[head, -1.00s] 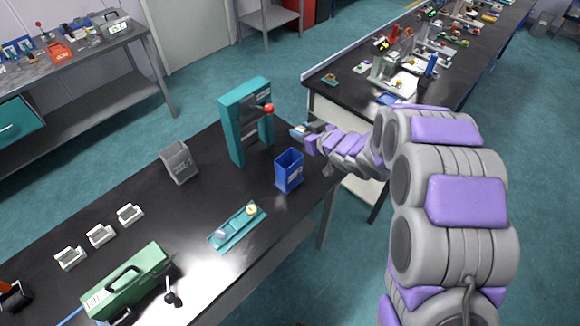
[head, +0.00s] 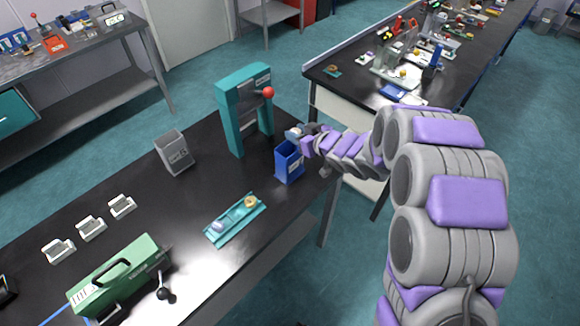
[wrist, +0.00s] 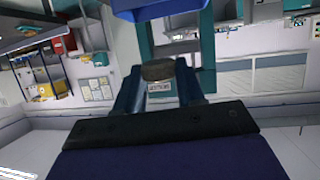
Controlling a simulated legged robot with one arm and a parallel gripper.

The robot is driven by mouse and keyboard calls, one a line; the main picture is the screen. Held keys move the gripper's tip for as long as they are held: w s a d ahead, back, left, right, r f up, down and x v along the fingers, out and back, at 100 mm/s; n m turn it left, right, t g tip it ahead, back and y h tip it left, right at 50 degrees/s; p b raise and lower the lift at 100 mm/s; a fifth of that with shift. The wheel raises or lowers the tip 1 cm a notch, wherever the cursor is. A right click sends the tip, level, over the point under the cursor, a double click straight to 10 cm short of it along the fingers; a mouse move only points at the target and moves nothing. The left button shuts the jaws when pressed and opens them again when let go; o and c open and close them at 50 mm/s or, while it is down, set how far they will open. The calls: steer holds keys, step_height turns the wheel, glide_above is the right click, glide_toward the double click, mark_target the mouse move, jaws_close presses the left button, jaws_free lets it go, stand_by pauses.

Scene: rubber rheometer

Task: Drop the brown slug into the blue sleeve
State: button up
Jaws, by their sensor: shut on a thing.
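The blue sleeve (head: 288,166) is an open-topped upright box with a white label, near the far right end of the black bench. My gripper (head: 294,132) is at the sleeve's top rim, at its back right in the head view; its exact height over the opening is hard to tell. In the wrist view my gripper (wrist: 159,82) is shut on the brown slug (wrist: 158,70), a short dull grey-brown cylinder between the fingertips. A blue surface (wrist: 160,9), likely the sleeve, crosses the top of that view.
A teal press frame with a red knob (head: 268,92) stands just behind the sleeve. A grey bin (head: 175,152), a teal tray (head: 235,221), several small white holders and a green machine (head: 120,276) share the bench. Bare bench lies left of the sleeve.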

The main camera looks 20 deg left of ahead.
steer(key=o, duration=1.1)
steer(key=shift+d+r, duration=0.1)
steer(key=p+v, duration=0.3)
steer(key=v, duration=1.4)
steer(key=shift+d, duration=0.1)
